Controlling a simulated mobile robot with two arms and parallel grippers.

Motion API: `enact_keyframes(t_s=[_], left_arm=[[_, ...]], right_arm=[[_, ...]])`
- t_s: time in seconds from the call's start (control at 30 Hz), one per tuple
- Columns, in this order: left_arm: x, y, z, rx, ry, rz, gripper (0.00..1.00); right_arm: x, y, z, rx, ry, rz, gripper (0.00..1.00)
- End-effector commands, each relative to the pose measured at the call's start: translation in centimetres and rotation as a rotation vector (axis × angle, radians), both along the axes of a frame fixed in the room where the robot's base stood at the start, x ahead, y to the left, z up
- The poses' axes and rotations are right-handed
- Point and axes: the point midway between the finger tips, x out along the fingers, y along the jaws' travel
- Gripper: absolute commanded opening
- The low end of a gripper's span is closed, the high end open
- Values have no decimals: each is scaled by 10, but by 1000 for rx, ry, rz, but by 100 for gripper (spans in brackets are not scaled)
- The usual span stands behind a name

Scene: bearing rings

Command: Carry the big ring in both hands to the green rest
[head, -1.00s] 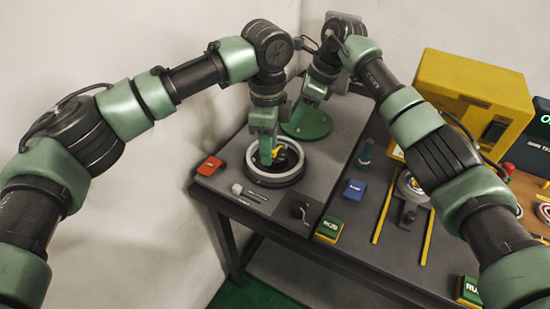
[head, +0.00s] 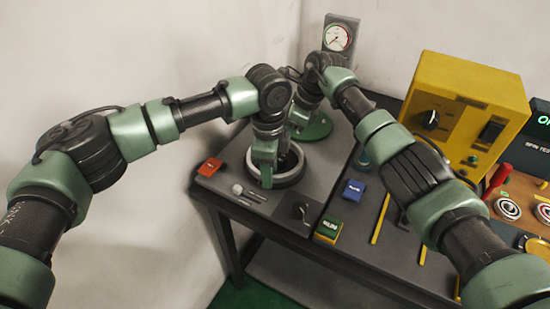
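The big ring (head: 291,181), pale-rimmed with a dark opening, lies on the grey bench top at the bench's left end. The green rest (head: 318,128), a round green base, stands just behind it, partly covered by my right arm. My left gripper (head: 266,181) points down at the front-left part of the ring, overlapping its rim in the head view. Whether its fingers are closed or touch the ring cannot be made out. My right gripper (head: 298,119) is behind the ring near the green rest; its fingertips are mostly hidden by my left wrist.
A red block (head: 210,166) lies left of the ring. A blue block (head: 353,189) and a green-and-yellow block (head: 328,229) lie to the right. A yellow machine (head: 465,110) stands at the right; a dial gauge (head: 338,38) is at the back.

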Motion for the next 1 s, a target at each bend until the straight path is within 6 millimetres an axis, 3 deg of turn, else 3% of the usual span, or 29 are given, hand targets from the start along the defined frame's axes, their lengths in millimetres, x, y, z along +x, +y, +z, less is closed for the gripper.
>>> enact_keyframes(t_s=[0.2,0.33,0.37,1.0], left_arm=[[0,0,0,0,0,0,36],[0,0,0,1,0,0,2],[0,0,0,1,0,0,0],[0,1,0,2,2,1,0]], right_arm=[[0,0,0,0,0,0,36],[0,0,0,0,0,0,2],[0,0,0,0,0,0,0],[1,-1,0,0,-1,-2,0]])
